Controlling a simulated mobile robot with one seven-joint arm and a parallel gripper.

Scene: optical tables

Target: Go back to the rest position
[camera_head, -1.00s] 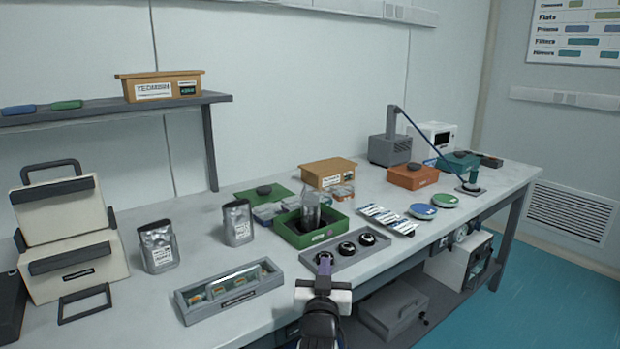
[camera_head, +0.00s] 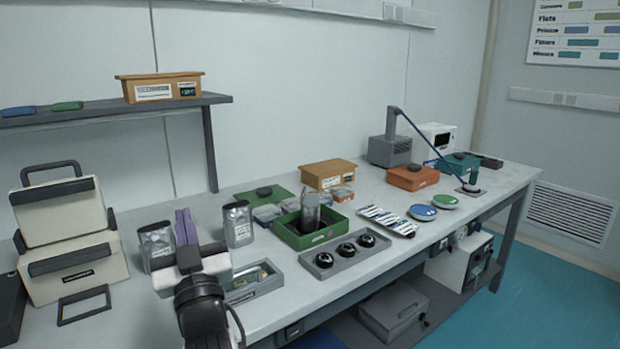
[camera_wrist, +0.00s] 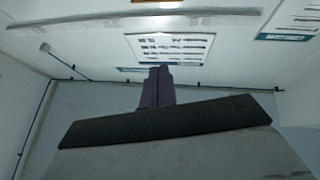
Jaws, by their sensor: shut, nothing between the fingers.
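My gripper (camera_head: 186,227) has purple fingers and is held above the front left part of the bench. The fingers are together with nothing between them. In the head view it stands between two silver pouches and partly hides the left pouch (camera_head: 156,241) and a grey clear-topped case (camera_head: 256,281). In the wrist view the shut purple fingers (camera_wrist: 157,88) point toward the wall with its posted charts, clear of any object.
The bench (camera_head: 290,298) holds a cream case (camera_head: 75,262) at left, a right pouch (camera_head: 238,224), a green box (camera_head: 299,240), a grey tray (camera_head: 322,266) with three black round parts, and orange boxes. A shelf (camera_head: 110,110) hangs at upper left. The front middle edge is bare.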

